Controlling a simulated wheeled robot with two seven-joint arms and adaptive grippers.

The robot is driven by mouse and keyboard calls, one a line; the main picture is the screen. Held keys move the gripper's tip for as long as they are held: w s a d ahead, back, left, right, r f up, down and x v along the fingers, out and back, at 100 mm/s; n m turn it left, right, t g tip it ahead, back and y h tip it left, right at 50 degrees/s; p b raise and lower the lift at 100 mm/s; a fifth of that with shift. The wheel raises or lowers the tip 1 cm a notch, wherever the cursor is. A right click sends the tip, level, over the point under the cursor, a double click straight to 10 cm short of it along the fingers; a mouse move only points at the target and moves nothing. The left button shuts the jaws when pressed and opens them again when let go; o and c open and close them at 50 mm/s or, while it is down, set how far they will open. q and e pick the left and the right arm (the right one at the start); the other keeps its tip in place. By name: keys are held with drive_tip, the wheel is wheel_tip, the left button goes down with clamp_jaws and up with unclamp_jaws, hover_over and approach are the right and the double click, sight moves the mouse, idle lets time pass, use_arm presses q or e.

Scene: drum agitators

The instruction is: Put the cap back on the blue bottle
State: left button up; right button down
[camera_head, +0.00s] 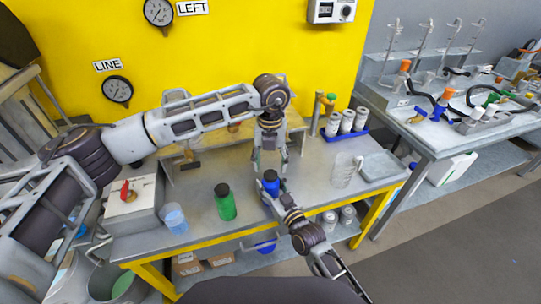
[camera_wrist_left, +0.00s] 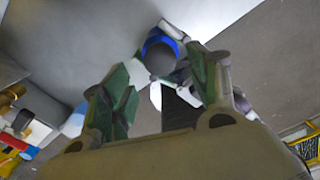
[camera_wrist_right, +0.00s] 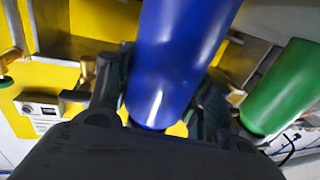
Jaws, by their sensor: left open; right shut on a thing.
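The blue bottle (camera_head: 271,188) is upright over the front middle of the bench, with a dark round top. My right gripper (camera_head: 271,193) is shut on its body; the blue body (camera_wrist_right: 180,60) fills the space between the fingers in the right wrist view. My left gripper (camera_head: 270,155) points down just above the bottle and is open. In the left wrist view, a dark grey disc, apparently the cap (camera_wrist_left: 161,58), sits inside the bottle's blue rim, between the spread left fingers. Whether it is fully seated cannot be told. Whether the bottle touches the bench is hidden.
A green bottle (camera_head: 225,203) with a dark cap stands left of the blue one, and a clear blue-tinted cup (camera_head: 174,217) beyond it. A glass beaker (camera_head: 343,171), a clear tray (camera_head: 381,166) and a blue rack of cans (camera_head: 345,133) are at right. Gauges hang on the yellow wall.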

sight(270, 174)
use_arm(q)
drive_tip(key=shift+f, duration=2.45)
drive_tip(key=c, duration=1.1)
drive_tip(key=shift+m, duration=2.2)
drive_tip(key=m, duration=0.4)
drive_tip(key=shift+m, duration=0.4)
drive_tip(key=m, duration=0.4)
drive_tip(key=shift+m, duration=0.3)
drive_tip(key=m, duration=0.4)
drive_tip(key=shift+m, duration=0.3)
drive_tip(key=o, duration=1.2)
